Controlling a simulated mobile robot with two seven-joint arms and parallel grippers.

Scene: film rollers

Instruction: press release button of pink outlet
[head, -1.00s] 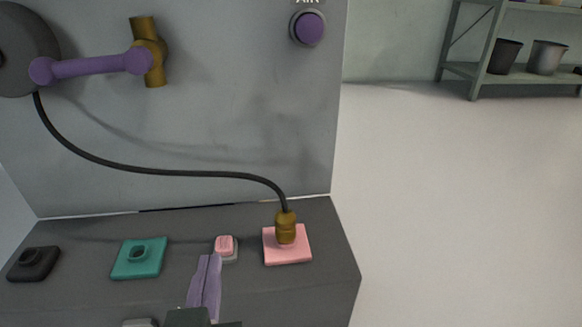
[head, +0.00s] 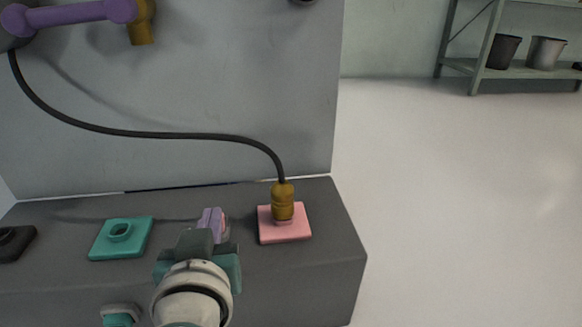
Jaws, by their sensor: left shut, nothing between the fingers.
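The pink outlet (head: 298,233) is a square plate on the dark grey bench. A brass connector (head: 283,203) stands upright in it, with a black hose (head: 190,135) running from its top. My right gripper is not in view.
A teal outlet (head: 103,240) and a black outlet (head: 14,242) sit further left, both empty. A grey and teal part (head: 120,314) shows at the bottom edge. A purple lever (head: 80,13) is on the grey wall panel. Floor at right is clear up to a shelf (head: 520,70).

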